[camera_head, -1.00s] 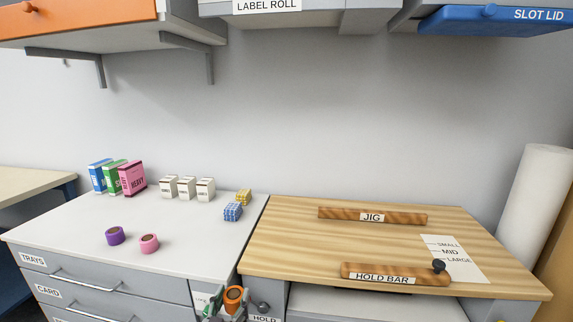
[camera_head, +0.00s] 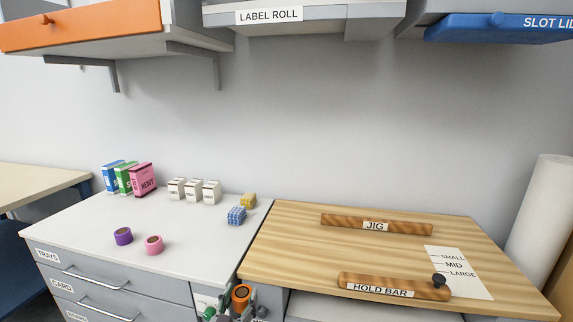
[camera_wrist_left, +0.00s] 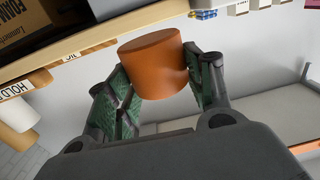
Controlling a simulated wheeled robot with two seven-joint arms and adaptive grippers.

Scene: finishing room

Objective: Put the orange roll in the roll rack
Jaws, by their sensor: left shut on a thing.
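The orange roll (camera_head: 241,293) is at the bottom edge of the head view, in front of the counter's front edge. My left gripper (camera_head: 232,306) is shut on it. In the left wrist view the orange roll (camera_wrist_left: 153,62) sits between the two green-padded fingers of the left gripper (camera_wrist_left: 158,88). I cannot make out a roll rack; a label reading LABEL ROLL (camera_head: 269,15) is on the grey unit overhead. My right gripper does not show.
A purple roll (camera_head: 123,236) and a pink roll (camera_head: 154,245) stand on the white counter (camera_head: 85,230). Boxes stand behind them. The wooden bench (camera_head: 300,240) at right carries the JIG bar (camera_head: 350,222) and the HOLD BAR (camera_head: 345,281). An orange-fronted shelf (camera_head: 90,24) overhangs at upper left.

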